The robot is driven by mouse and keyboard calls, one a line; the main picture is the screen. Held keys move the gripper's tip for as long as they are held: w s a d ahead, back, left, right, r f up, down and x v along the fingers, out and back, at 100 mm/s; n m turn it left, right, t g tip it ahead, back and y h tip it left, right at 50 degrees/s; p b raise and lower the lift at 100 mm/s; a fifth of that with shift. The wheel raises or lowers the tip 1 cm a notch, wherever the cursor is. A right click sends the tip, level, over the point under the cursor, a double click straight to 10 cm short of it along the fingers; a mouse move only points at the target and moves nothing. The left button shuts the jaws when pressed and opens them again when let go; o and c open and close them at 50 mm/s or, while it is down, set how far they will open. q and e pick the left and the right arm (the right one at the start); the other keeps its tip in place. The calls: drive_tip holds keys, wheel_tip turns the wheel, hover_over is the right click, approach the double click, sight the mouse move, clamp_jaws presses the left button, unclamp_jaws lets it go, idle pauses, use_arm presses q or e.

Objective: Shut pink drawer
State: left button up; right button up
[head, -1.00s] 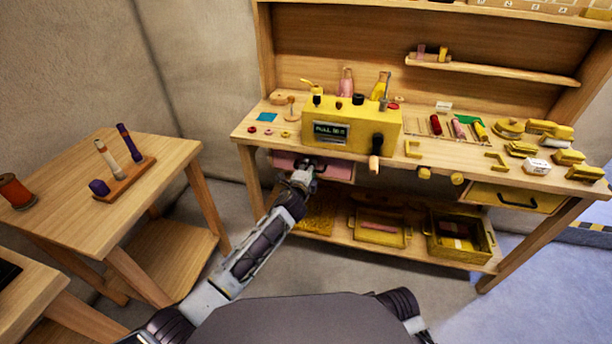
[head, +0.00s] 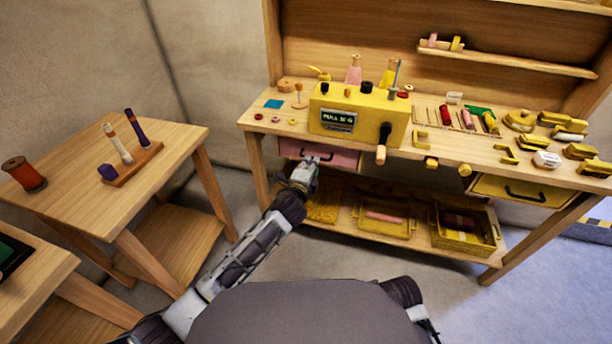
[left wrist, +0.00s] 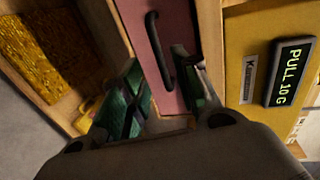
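The pink drawer (head: 343,158) hangs under the left part of the workbench top. Its front looks close to the bench frame, but I cannot tell whether it is fully flush. Its black handle (head: 318,156) shows just above my left gripper (head: 308,168). In the left wrist view the pink drawer front (left wrist: 188,28) has the black handle (left wrist: 157,50) running along it. My left gripper (left wrist: 162,88) is open, its green-padded fingers apart near the lower end of the handle. Nothing shows held between them.
A yellow machine (head: 358,112) with a crank stands on the bench above the drawer. A lower shelf holds yellow trays (head: 385,222). A yellow drawer (head: 520,190) sits at the right.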

use_arm(q)
drive_tip(key=shift+v, duration=2.65)
